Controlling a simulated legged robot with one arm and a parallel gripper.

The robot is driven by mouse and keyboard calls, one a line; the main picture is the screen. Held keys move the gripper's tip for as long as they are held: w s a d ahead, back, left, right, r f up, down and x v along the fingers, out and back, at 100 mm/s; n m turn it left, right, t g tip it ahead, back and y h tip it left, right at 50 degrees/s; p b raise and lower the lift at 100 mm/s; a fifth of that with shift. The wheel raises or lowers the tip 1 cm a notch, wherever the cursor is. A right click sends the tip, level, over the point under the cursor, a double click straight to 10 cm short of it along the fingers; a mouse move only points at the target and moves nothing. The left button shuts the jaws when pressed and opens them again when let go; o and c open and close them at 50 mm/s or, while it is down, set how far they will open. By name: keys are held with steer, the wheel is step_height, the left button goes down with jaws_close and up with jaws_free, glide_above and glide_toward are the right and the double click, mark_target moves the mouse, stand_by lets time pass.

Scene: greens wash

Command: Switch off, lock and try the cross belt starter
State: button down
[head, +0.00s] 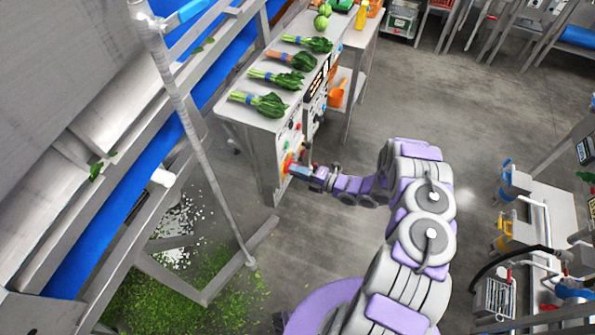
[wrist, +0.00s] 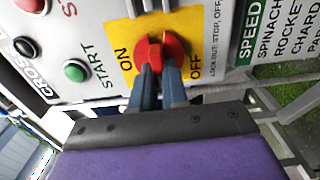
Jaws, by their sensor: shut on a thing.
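The cross belt starter panel (wrist: 100,22) fills the top of the wrist view, with part of the words CROSS B showing at left. A red rotary switch handle (wrist: 150,53) sits on a yellow plate (wrist: 190,22) marked ON at left and OFF at right. My gripper (wrist: 158,75) is shut on the red handle, its blue fingers on either side of it. A green START button (wrist: 75,71) and a black button (wrist: 25,47) are left of the plate. In the head view my gripper (head: 300,171) is at the panel below the table. I see no padlock.
A steel table (head: 238,108) with bunched greens stands above the panel. The blue belt frame (head: 190,115) is at left, with spilled leaves on the floor (head: 235,285). A cart (head: 540,205) with tools stands at right.

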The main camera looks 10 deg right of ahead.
steer(key=shift+s+f, duration=0.1)
steer(key=shift+f, duration=0.1)
steer(key=c, duration=1.1)
jaws_free()
steer(key=shift+r, duration=0.1)
steer(key=shift+c, duration=0.2)
steer(key=p+v, duration=0.1)
steer(key=v, duration=1.6)
steer(key=shift+d, duration=0.2)
